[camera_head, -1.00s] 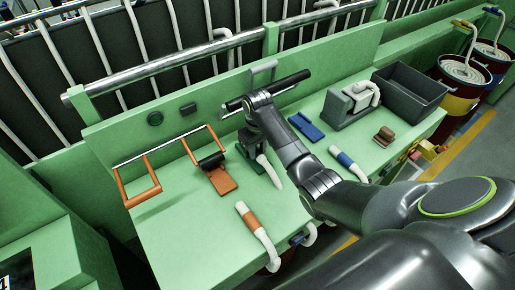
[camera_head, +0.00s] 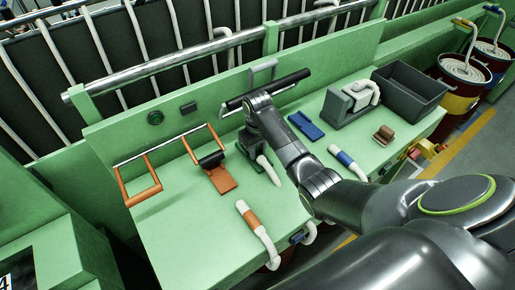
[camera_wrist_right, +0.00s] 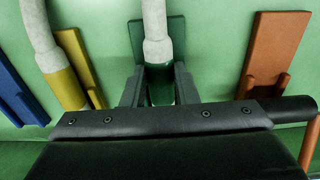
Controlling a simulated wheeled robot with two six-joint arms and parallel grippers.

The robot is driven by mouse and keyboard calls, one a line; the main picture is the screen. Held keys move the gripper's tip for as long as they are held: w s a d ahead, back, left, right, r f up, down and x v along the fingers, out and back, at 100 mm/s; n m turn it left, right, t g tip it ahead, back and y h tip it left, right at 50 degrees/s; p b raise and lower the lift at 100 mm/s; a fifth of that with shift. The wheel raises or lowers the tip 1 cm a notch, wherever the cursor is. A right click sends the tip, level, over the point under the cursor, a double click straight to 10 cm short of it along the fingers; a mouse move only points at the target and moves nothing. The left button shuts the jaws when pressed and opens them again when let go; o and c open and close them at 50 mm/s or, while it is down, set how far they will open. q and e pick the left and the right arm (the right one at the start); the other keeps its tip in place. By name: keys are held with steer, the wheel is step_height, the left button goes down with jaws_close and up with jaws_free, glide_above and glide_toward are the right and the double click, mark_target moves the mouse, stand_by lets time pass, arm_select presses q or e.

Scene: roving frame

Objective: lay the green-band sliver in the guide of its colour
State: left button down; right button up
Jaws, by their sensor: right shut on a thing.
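In the right wrist view a white sliver with a dark green band (camera_wrist_right: 160,82) runs down toward my right gripper (camera_wrist_right: 160,97), which is shut on it. The dark green guide (camera_wrist_right: 136,38) lies directly behind the sliver, roughly in line with it. I cannot tell whether the band rests in the guide or is just above it. In the head view my right gripper (camera_head: 252,138) is low over the green guide (camera_head: 240,149), hiding most of it. The sliver's white tail (camera_head: 269,170) shows to the gripper's lower right. My left gripper is out of view.
The orange guide (camera_head: 222,180) is left of the gripper, the blue guide (camera_head: 305,125) to its right. The yellow guide (camera_wrist_right: 72,50) holds or borders another sliver (camera_wrist_right: 40,30). Orange-band (camera_head: 250,219) and blue-band (camera_head: 344,158) slivers lie nearer. A grey bin (camera_head: 410,98) stands right.

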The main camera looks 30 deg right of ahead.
steer(key=o, duration=1.7)
